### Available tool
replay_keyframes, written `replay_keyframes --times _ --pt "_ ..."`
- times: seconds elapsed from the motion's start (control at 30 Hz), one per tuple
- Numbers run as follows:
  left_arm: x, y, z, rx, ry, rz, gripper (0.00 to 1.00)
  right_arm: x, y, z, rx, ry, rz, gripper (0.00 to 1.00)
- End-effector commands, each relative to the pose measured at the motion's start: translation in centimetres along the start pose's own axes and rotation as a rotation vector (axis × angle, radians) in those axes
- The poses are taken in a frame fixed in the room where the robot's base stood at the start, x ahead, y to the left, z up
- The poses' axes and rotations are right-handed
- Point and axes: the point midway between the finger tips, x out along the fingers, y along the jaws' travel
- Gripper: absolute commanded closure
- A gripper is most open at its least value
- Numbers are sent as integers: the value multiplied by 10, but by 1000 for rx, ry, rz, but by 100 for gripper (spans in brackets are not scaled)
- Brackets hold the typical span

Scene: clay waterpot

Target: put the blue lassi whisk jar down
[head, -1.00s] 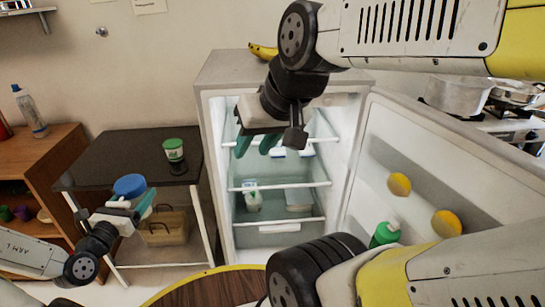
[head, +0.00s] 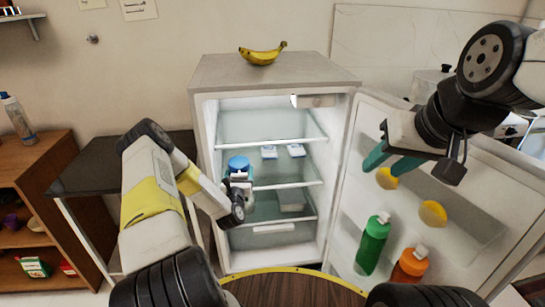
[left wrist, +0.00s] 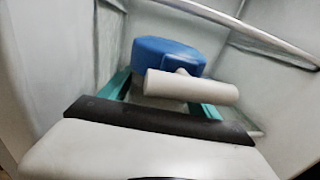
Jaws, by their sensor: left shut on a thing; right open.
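The blue lassi whisk jar (head: 238,163) is inside the open fridge, at the left side near the middle shelf. My left gripper (head: 238,180) is shut on it. In the left wrist view its blue lid (left wrist: 165,50) is upright between the teal fingers of my left gripper (left wrist: 160,95), with a pale cylinder in front covering part of the jar. I cannot tell whether its base touches a shelf. My right gripper (head: 391,162) is open and empty in front of the fridge door.
The fridge (head: 275,75) has bananas (head: 262,55) on top and small blue-white packs (head: 269,152) inside. Its open door (head: 455,225) holds a green bottle (head: 373,243), an orange bottle (head: 410,264) and yellow fruit. A dark side table (head: 85,175) stands left, partly behind my left arm.

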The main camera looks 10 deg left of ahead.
Motion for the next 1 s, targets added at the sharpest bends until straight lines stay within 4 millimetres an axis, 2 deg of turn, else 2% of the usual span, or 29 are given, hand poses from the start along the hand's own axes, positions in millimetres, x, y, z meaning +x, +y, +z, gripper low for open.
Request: replay_keyframes --times 0.53,0.63,0.83,1.0 --pt "129 -13 -12 1 -5 9 89 0 0 0 0 0 0 59" --pt "143 -15 -13 1 -5 9 89 0 0 0 0 0 0 59" --pt "158 -16 -14 1 -4 8 89 0 0 0 0 0 0 59" --pt "157 -16 -42 0 0 9 89 0 0 0 0 0 0 59"
